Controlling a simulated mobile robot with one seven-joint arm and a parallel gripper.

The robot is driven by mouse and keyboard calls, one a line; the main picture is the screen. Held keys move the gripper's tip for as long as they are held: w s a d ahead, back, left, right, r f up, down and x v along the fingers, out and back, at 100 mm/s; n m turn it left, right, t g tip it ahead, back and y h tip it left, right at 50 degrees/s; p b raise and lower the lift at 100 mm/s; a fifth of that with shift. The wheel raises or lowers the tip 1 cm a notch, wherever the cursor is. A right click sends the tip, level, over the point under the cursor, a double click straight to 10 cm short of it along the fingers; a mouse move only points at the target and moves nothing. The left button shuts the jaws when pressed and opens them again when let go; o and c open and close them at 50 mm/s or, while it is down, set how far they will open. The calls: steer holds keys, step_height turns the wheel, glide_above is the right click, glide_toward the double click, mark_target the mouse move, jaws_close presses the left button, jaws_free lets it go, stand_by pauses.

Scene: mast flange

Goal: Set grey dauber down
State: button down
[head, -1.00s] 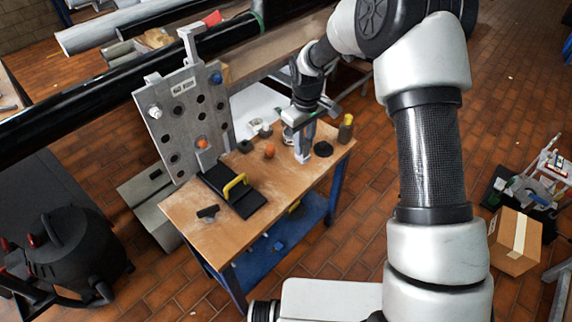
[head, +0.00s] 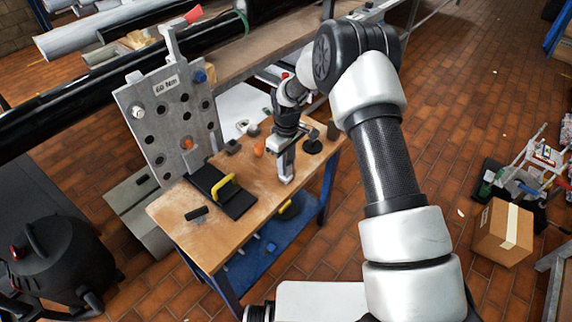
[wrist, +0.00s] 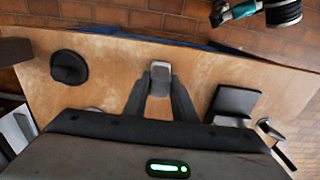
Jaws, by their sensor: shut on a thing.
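My gripper (head: 286,150) is shut on the grey dauber (head: 287,168), a light grey upright piece over the right part of the wooden workbench (head: 185,238). In the wrist view the dauber (wrist: 160,72) shows its pale end between my two fingers (wrist: 160,95). The dauber's lower end is at or just above the bench top; I cannot tell whether it touches. A round black disc (head: 312,146) lies to its right, apart from it, and also shows in the wrist view (wrist: 68,67).
A black pad with a yellow handle (head: 226,188) and a small black piece (head: 196,213) lie left on the bench. The holed grey flange plate (head: 170,120) stands at the back left. The front-middle bench is bare.

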steer(key=shift+f, duration=0.1)
steer(key=c, duration=1.5)
jaws_free()
steer(key=shift+o, duration=0.2)
